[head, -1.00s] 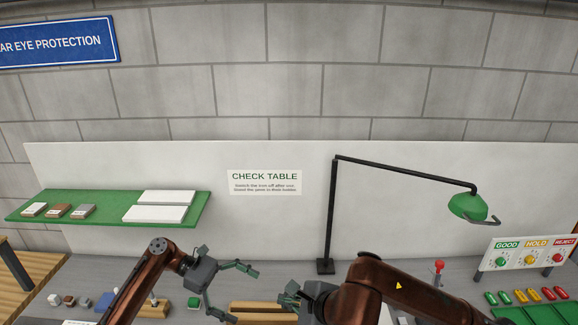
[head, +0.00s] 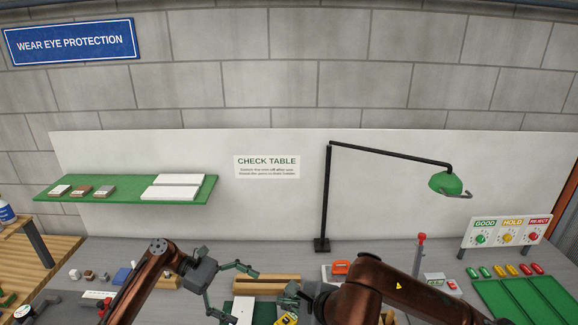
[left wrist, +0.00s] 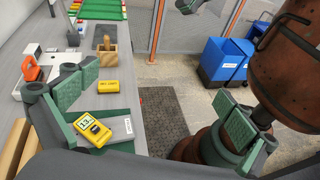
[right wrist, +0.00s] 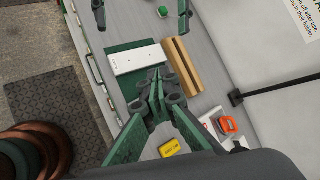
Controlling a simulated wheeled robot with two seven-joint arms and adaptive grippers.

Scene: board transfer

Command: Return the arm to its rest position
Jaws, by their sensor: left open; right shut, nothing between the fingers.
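My left gripper (head: 238,292) is open and empty above the grey table in the head view. Its two fingers stand wide apart in the left wrist view (left wrist: 165,105). My right gripper (head: 290,298) is partly hidden behind its own arm in the head view. In the right wrist view its fingers are closed together (right wrist: 156,88) with nothing between them. A white board (right wrist: 135,60) lies on a green mat (right wrist: 127,88) beyond those fingertips.
A wooden block (head: 266,279) and a lamp stand (head: 323,243) are on the table. A yellow meter (left wrist: 92,128) shows in the left wrist view. A green shelf (head: 130,197) holds white boards. Green trays (head: 525,300) are at the right. Blue bins (left wrist: 222,60) stand on the floor.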

